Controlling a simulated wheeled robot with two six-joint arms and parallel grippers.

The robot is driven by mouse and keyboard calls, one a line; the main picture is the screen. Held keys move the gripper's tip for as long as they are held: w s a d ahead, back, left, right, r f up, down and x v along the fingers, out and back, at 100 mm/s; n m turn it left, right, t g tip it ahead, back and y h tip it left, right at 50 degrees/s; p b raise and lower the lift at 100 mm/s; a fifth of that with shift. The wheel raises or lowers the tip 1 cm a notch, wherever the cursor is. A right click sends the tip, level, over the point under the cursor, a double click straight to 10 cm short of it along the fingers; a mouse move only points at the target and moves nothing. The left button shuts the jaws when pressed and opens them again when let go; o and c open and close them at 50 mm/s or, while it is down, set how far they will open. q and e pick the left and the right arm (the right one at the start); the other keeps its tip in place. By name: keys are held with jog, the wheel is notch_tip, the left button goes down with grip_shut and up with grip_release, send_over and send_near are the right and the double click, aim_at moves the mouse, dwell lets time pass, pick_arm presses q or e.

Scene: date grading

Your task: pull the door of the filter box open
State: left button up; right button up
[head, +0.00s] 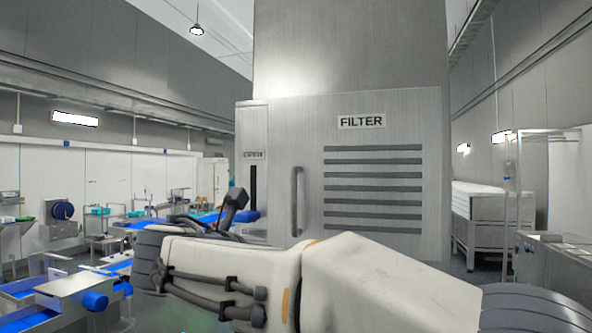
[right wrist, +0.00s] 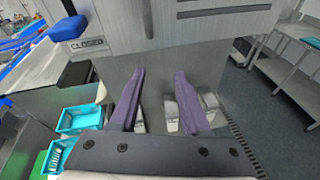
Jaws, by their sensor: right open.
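The filter box door (head: 372,150) is a brushed-steel panel labelled FILTER, with several dark slats, and it looks shut. Its upright grey handle (head: 297,200) is on the door's left side. In the right wrist view the handle (right wrist: 148,18) is at the top, beyond my fingertips and not between them. My right gripper (right wrist: 159,75) is open and empty, its two purple fingers pointing towards the box front. In the head view my right arm crosses low in front of the box, and its fingers cannot be made out. My left gripper is not in view.
Left of the door is a dark upright slot (head: 253,187). A blue block (right wrist: 67,25) sits by a CLOSED label (right wrist: 88,44). Teal baskets (right wrist: 78,118) stand at the wrist view's lower left. A steel table (right wrist: 290,62) is at its right, with grey floor before it.

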jog(key=n+t+h+p, duration=0.1)
jog(key=n+t+h, duration=0.1)
send_near(293, 196)
jog(key=p+x, duration=0.4)
jog(key=x, duration=0.5)
jog(key=shift+w+d+r, duration=0.1)
jog(key=shift+w+d, duration=0.05)
jog(key=shift+w, duration=0.15)
pick_arm(q)
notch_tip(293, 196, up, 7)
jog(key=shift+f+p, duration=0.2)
jog(key=shift+p, duration=0.1)
pick_arm(e)
jog(key=shift+w+d, duration=0.25)
jog(key=shift+w, duration=0.25)
grip_shut()
